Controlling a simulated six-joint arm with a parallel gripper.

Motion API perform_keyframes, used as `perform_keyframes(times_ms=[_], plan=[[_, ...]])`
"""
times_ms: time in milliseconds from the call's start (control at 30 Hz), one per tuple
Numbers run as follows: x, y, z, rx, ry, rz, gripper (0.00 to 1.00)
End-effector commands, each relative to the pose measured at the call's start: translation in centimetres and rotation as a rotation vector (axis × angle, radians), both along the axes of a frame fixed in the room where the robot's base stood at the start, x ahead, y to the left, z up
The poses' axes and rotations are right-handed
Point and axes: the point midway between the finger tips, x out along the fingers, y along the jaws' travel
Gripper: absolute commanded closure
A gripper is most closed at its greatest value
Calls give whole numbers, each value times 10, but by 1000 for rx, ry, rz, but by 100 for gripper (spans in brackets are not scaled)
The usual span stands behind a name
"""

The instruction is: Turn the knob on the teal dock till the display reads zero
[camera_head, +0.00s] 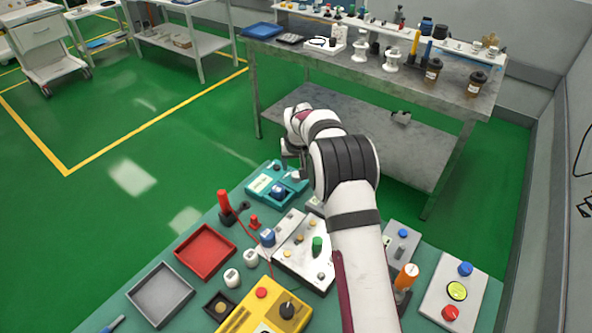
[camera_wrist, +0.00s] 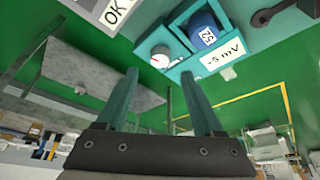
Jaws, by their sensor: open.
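The teal dock (camera_head: 262,195) sits at the far edge of the green-topped bench, partly behind my arm. It also shows at the top of the wrist view (camera_wrist: 184,70). There it has a round white knob (camera_wrist: 158,57) with a red mark, a blue cylinder (camera_wrist: 204,32) with a white label beside it, and a pale display (camera_wrist: 222,63) that seems to read -.5 mV; the decimal point is hard to make out. My gripper (camera_wrist: 160,73) is open and empty. Its fingertips lie either side of the knob in the picture; contact cannot be told. In the head view my gripper (camera_head: 290,156) is over the dock.
A white panel (camera_head: 302,262) with a green knob stands close in front of the dock. Red (camera_head: 205,227) and grey (camera_head: 161,268) trays lie to the left. A yellow box (camera_head: 247,318) and a white button panel (camera_head: 435,298) stand nearer. Open floor lies beyond the bench.

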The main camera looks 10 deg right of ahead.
Motion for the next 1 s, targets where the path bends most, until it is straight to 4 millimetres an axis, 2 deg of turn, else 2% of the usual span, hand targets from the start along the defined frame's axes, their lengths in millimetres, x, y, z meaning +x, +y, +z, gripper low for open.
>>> perform_keyframes(times_ms=[33,100,200,367,633,1000], plan=[[4,-1,-14,0,3,0,31],[11,-1,-29,1,3,-1,31],[17,-2,-44,1,2,-1,31],[22,-2,-55,0,0,-1,31],[23,-2,-56,0,1,-1,33],[23,-2,-56,0,1,-1,100]])
